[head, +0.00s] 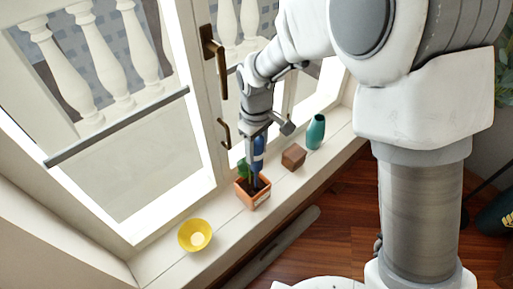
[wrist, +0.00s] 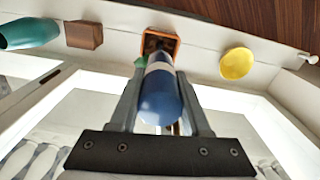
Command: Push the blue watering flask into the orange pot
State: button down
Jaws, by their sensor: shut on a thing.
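The blue watering flask (head: 258,151) is held upright between the fingers of my gripper (head: 257,168). It also shows in the wrist view (wrist: 160,92), with a pale band near its far end. My gripper (wrist: 160,85) is shut on it. The orange pot (head: 252,198) stands on the window sill with dark soil inside; its rim also shows in the wrist view (wrist: 174,42). The flask's lower end is at the pot's opening, but the fingers hide whether it is in the soil. A green plant (head: 243,168) stands beside the flask at the pot.
A yellow bowl (head: 195,235) sits on the sill left of the pot. A brown wooden block (head: 293,157) and a teal vase (head: 316,132) stand to its right. The window frame and a dark handle (head: 216,60) are close behind my arm.

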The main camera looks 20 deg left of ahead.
aim_at(257, 139)
jog(key=shift+f+b, duration=1.9)
jog(key=shift+f, duration=1.05)
jog(key=shift+c, duration=1.4)
grip_release()
jog(key=shift+o, duration=0.3)
jog(key=shift+o, duration=1.1)
notch_tip(257, 139, up, 9)
jog(key=p, duration=0.6)
jog(key=shift+p, duration=0.4)
